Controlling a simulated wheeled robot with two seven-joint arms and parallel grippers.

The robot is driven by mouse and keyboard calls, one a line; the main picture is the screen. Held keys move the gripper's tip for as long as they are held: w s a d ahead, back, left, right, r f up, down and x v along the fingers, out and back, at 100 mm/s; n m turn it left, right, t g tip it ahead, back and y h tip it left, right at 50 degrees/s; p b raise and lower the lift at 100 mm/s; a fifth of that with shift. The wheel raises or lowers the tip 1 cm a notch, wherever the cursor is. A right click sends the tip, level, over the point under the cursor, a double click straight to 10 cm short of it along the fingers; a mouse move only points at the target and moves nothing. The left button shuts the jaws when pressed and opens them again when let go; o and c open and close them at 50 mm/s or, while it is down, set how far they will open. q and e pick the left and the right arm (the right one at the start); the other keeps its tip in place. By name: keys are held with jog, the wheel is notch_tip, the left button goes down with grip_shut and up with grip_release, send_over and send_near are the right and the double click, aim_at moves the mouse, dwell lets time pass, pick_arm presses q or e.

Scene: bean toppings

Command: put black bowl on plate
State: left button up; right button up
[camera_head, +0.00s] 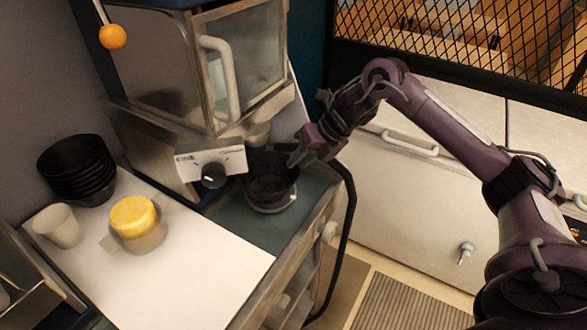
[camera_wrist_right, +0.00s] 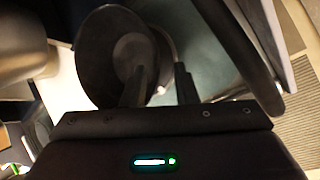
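A black bowl (camera_head: 270,174) is on the dark green counter section beside the steel machine. A pale round rim (camera_head: 271,207) shows directly under it, probably the plate, but mostly hidden. My right gripper (camera_head: 298,158) is at the bowl's right rim. In the right wrist view the black bowl (camera_wrist_right: 100,60) fills the upper middle. One finger of my right gripper (camera_wrist_right: 160,78) is over the bowl's inside and the other is beyond its rim, with a gap between them. Several black bowls (camera_head: 77,165) are stacked at the left. My left gripper is out of view.
The steel machine (camera_head: 160,130) with a knob and handle stands behind the bowl. A yellow-lidded jar (camera_head: 136,222) and a pale cup (camera_head: 58,226) stand on the white counter (camera_head: 200,265). A dark curved rail (camera_head: 348,215) runs along the counter's right edge.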

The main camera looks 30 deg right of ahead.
jog(key=v, duration=0.7)
jog(key=shift+s+r, duration=0.25)
jog(key=shift+r, duration=0.1)
jog(key=shift+d, duration=0.15)
